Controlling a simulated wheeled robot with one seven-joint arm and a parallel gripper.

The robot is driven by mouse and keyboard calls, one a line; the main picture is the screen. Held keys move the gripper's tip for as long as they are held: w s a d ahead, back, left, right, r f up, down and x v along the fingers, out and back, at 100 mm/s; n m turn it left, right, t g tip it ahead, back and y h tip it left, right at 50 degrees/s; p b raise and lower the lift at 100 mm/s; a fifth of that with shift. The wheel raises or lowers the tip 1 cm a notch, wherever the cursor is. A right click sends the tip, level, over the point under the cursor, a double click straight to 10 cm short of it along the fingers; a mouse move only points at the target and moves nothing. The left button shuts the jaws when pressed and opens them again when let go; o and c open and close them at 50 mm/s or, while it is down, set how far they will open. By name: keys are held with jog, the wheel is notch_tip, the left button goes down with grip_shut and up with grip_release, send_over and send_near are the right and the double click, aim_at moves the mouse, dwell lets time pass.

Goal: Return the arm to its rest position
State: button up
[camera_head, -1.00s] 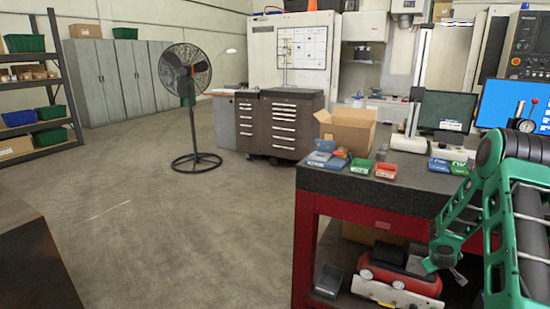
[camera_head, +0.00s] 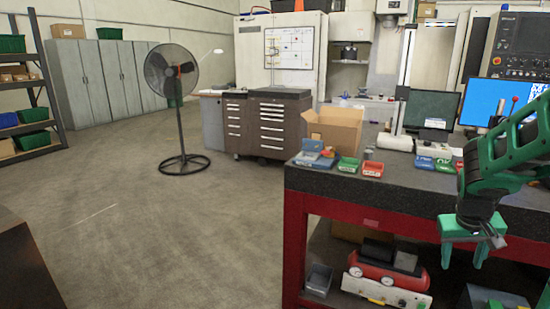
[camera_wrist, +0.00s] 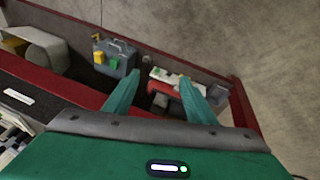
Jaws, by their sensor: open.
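My gripper (camera_head: 464,254) is at the right in the head view, on the end of my green arm. Its two green fingers point down and are apart, with nothing between them. In the wrist view my gripper's fingers (camera_wrist: 160,92) also stand apart and empty. Beyond them shows the bench's lower shelf, with a red compressor (camera_wrist: 166,87) and a grey toolbox (camera_wrist: 115,60).
The bench top holds an open cardboard box (camera_head: 333,128), small green and red bins (camera_head: 372,169), and monitors (camera_head: 427,110). The red compressor (camera_head: 385,278) and a grey bin (camera_head: 319,280) are on the lower shelf. A fan (camera_head: 180,110) stands left on open floor.

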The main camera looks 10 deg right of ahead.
jog(key=s+a+r+m+y, duration=0.1)
jog(key=s+a+r, duration=0.1)
jog(key=s+a, duration=0.4)
jog(key=s+a+r+m+g+y, duration=0.1)
jog(key=s+a, duration=0.5)
jog(key=s, duration=0.6)
jog(key=shift+s+a+r+g+y, duration=0.3)
jog(key=shift+r+y, duration=0.2)
jog(key=shift+y, duration=0.3)
jog(key=shift+d, duration=0.1)
jog(key=c, duration=0.5)
jog(key=shift+d, duration=0.1)
